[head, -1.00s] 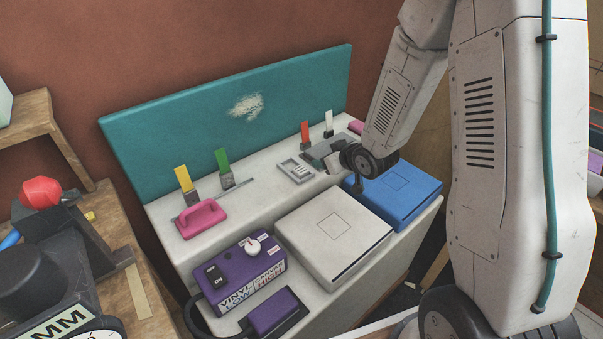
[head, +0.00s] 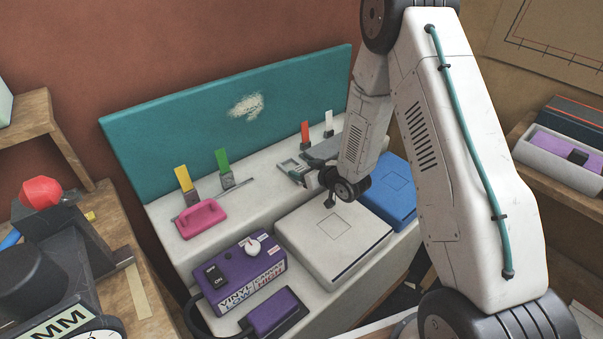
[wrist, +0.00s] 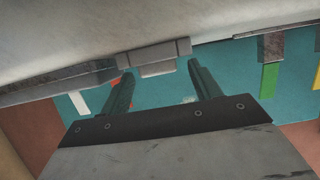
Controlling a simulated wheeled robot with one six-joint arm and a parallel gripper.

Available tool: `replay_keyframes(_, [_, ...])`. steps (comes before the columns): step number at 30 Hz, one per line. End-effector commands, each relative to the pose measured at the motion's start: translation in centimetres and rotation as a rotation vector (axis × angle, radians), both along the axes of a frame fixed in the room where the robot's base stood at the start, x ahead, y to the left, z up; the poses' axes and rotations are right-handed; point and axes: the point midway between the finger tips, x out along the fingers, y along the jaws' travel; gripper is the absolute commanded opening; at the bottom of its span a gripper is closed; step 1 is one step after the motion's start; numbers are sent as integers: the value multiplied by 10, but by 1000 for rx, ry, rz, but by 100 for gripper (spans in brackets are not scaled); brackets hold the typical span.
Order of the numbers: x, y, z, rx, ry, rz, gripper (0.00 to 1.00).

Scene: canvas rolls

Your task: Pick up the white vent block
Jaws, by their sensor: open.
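The white vent block (head: 289,166), a small pale slotted piece, sits on the upper ledge of the white bench, behind the white square lid. Its right part is hidden by my gripper in the head view. In the wrist view a pale block (wrist: 155,53), which appears to be the same one, lies just beyond and between the fingertips. My gripper (wrist: 159,75) is open, with one dark green finger on each side of that block's line. I see no clear contact between fingers and block.
A red tab (head: 305,133) and a white tab (head: 328,122) stand behind the block. A pink handle (head: 201,218), green tab (head: 223,161) and yellow tab (head: 183,178) are to the left. The white lid (head: 322,249) and blue lid (head: 390,190) lie in front. A teal panel (head: 200,120) rises behind.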

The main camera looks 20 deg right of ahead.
Motion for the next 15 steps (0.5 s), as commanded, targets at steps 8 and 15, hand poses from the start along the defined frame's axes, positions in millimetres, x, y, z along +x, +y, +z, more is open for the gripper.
replay_keyframes(8, [4,2,-1,0,0,0,63])
replay_keyframes(15, [3,2,-1,0,0,0,15])
